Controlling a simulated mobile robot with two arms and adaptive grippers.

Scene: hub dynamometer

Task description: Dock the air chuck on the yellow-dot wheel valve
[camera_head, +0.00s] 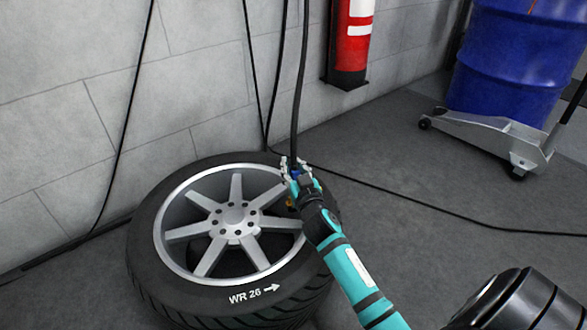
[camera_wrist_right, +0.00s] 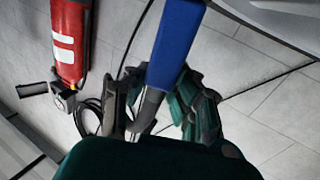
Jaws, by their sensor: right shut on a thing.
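The wheel (camera_head: 234,212) is a black tire on a silver multi-spoke rim, lying flat on the floor and marked "WR 26" with an arrow. My right gripper (camera_head: 297,172) is over the right part of its rim, shut on the air chuck. The blue air chuck (camera_wrist_right: 175,45) shows between the fingers of the right gripper (camera_wrist_right: 155,108) in the wrist view, with a black hose (camera_wrist_right: 148,110) attached. A small yellow-orange spot (camera_head: 290,203) shows at the rim beside the gripper. The valve itself is mostly hidden, and I cannot tell if the chuck touches it. My left gripper is not in view.
A grey block wall (camera_head: 60,100) stands behind the wheel. A red extinguisher (camera_head: 352,40) hangs on it. Black cables run down the wall and across the floor. Floor right of the wheel is mostly clear.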

